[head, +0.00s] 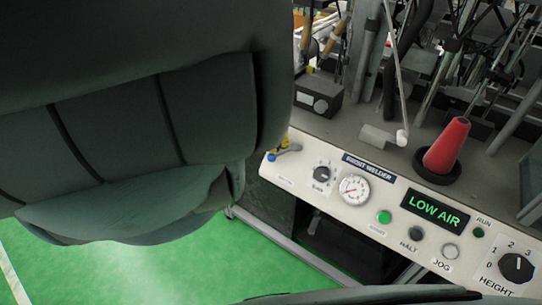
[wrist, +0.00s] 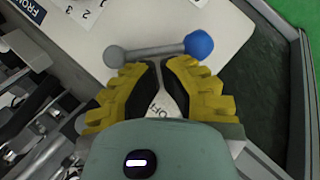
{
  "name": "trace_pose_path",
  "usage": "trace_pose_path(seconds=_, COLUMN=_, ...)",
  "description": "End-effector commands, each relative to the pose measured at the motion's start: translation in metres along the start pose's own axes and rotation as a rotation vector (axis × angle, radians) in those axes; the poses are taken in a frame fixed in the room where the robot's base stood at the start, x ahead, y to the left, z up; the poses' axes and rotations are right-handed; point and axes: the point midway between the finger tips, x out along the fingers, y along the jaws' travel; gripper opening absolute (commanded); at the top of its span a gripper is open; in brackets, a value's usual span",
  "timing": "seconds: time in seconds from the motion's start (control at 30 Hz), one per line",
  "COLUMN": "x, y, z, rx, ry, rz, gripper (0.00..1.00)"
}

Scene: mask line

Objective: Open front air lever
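The front air lever (wrist: 155,50) is a grey bar with a blue ball knob (wrist: 199,45) at one end and a grey round pivot at the other. In the head view, the blue knob (head: 271,156) shows at the left end of the control panel. My gripper (wrist: 160,64) has yellow fingers with dark inner pads. In the wrist view its fingertips are a narrow gap apart, just short of the bar, with the knob to their right. Nothing shows held between them. Part of a label reading "OFF" shows between the fingers. In the head view my gripper is mostly hidden.
The white control panel (head: 330,200) carries a dial, gauge, buttons and a lit "LOW AIR" display (head: 435,211). A red cone (head: 447,145) stands behind it. Machine rods crowd the back right. Green floor (head: 150,265) lies below.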

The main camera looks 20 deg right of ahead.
Motion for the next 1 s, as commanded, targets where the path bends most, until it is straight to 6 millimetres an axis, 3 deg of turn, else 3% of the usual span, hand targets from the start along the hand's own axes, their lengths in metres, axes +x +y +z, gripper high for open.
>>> trace_pose_path(seconds=0.03, x=-0.001, y=-0.009, z=0.001, rx=-0.053, ry=0.008, rz=0.025, gripper=0.00)
trace_pose_path(seconds=0.5, x=0.010, y=-0.016, z=0.019, rx=-0.415, ry=0.008, rz=0.268, gripper=0.00)
trace_pose_path(seconds=1.0, x=0.018, y=-0.015, z=0.031, rx=-0.641, ry=0.009, rz=0.420, gripper=0.00)
